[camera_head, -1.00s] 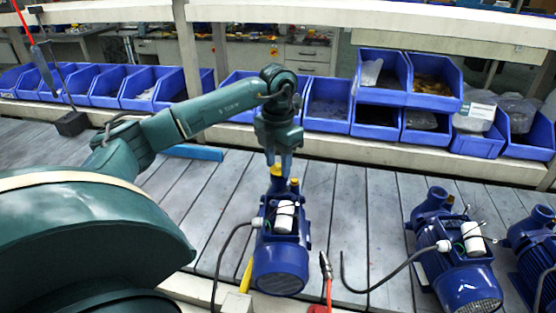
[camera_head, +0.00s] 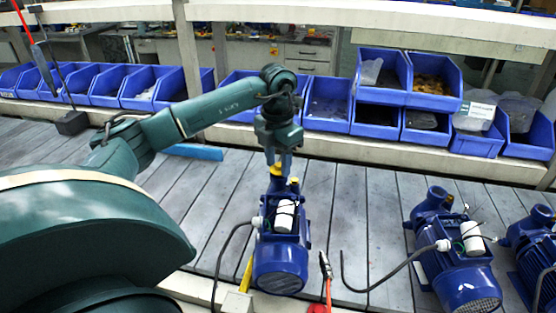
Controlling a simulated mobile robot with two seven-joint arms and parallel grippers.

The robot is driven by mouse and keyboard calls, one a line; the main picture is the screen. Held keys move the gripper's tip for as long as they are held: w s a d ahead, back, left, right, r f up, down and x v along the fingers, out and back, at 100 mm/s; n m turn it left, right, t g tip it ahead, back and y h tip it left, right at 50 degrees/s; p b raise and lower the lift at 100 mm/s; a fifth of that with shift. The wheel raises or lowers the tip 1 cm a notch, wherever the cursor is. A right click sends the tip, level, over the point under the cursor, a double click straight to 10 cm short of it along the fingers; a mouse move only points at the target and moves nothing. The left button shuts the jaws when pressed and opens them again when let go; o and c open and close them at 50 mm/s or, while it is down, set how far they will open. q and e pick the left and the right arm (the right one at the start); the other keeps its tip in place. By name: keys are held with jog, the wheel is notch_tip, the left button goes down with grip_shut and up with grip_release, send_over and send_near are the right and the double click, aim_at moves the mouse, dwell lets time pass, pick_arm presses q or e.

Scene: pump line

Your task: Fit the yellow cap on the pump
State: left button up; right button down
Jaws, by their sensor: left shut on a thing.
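The blue pump (camera_head: 281,262) with a white cylinder on top stands on the slatted grey line in the middle. My left gripper (camera_head: 278,172) points down over the pump's far end, its fingers closed around a yellow cap (camera_head: 275,170). The cap is at the top of the pump's far port; I cannot tell whether it is seated. A second small yellow piece (camera_head: 294,182) shows on the pump just right of the fingers. My right gripper is not in view.
More blue pumps (camera_head: 459,268) stand at the right with a dark cable between. Blue bins (camera_head: 327,116) line the back behind a beige rail. A blue bar (camera_head: 194,152) lies on the slats. A red-handled tool (camera_head: 327,270) hangs near the front edge.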

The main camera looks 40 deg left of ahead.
pick_arm(q)
jog(key=shift+f, duration=0.45)
jog(key=o, duration=1)
jog(key=shift+c, duration=0.2)
jog(key=shift+o, duration=0.2)
jog(key=shift+r+p, duration=2.2)
jog(key=shift+r, duration=0.9)
